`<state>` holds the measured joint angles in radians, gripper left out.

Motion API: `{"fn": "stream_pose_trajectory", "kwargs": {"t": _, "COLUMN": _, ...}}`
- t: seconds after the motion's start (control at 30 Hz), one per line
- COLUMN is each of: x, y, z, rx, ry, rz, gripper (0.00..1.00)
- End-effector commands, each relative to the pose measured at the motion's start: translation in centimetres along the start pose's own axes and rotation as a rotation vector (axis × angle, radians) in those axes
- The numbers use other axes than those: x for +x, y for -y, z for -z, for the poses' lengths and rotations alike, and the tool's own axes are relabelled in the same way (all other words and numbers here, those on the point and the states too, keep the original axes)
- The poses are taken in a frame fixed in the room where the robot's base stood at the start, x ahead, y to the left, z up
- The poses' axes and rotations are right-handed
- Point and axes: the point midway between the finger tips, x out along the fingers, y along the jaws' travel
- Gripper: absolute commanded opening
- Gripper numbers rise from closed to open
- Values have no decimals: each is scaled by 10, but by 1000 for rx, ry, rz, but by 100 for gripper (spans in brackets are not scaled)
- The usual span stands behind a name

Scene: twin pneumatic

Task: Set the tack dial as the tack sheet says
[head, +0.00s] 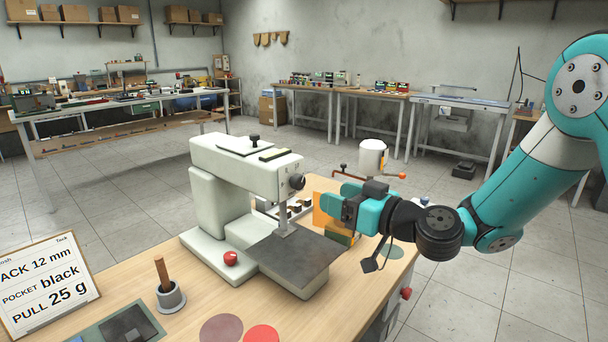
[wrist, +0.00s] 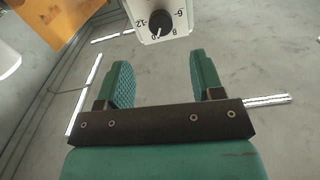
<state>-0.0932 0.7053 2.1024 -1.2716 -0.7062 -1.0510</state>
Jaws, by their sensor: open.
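The tack dial (wrist: 161,23) is a black knob on a pale plate with a printed scale. In the wrist view it sits at the top, with 12 at its left and 6 at its right. A pale mark shows low on the knob, but its exact reading is unclear. In the head view the dial (head: 297,181) is on the pale machine's (head: 212,195) head. My gripper (head: 328,197) is open and empty, to the right of the dial and apart from it. Its fingers (wrist: 160,78) point towards the dial plate.
The machine stands on a wooden table (head: 200,318). A wooden-handled tool in a grey cup (head: 170,297), a red disc (head: 261,334) and a brown disc (head: 221,329) are in front. An orange panel (head: 320,212) and a white-topped canister (head: 372,158) are close to my gripper.

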Motion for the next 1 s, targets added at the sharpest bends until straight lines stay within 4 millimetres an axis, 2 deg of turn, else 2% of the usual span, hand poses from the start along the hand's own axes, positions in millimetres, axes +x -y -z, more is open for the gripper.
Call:
{"fn": "stream_pose_trajectory", "kwargs": {"t": 0.03, "x": 13, "y": 3, "z": 5, "rx": -1, "ry": -1, "rz": 6, "gripper": 61}}
{"fn": "stream_pose_trajectory", "kwargs": {"t": 0.2, "x": 50, "y": 2, "z": 5, "rx": -2, "ry": 0, "rz": 4, "gripper": 61}}
{"fn": "stream_pose_trajectory", "kwargs": {"t": 0.4, "x": 80, "y": 2, "z": 2, "rx": -1, "ry": 1, "rz": 3, "gripper": 61}}
{"fn": "stream_pose_trajectory", "kwargs": {"t": 0.6, "x": 92, "y": 1, "z": 0, "rx": 0, "ry": 1, "rz": 2, "gripper": 61}}
{"fn": "stream_pose_trajectory", "kwargs": {"t": 0.87, "x": 93, "y": 1, "z": 0, "rx": 0, "ry": 1, "rz": 1, "gripper": 61}}
{"fn": "stream_pose_trajectory", "kwargs": {"t": 1.0, "x": 93, "y": 0, "z": 0, "rx": 0, "ry": 1, "rz": 1, "gripper": 29}}
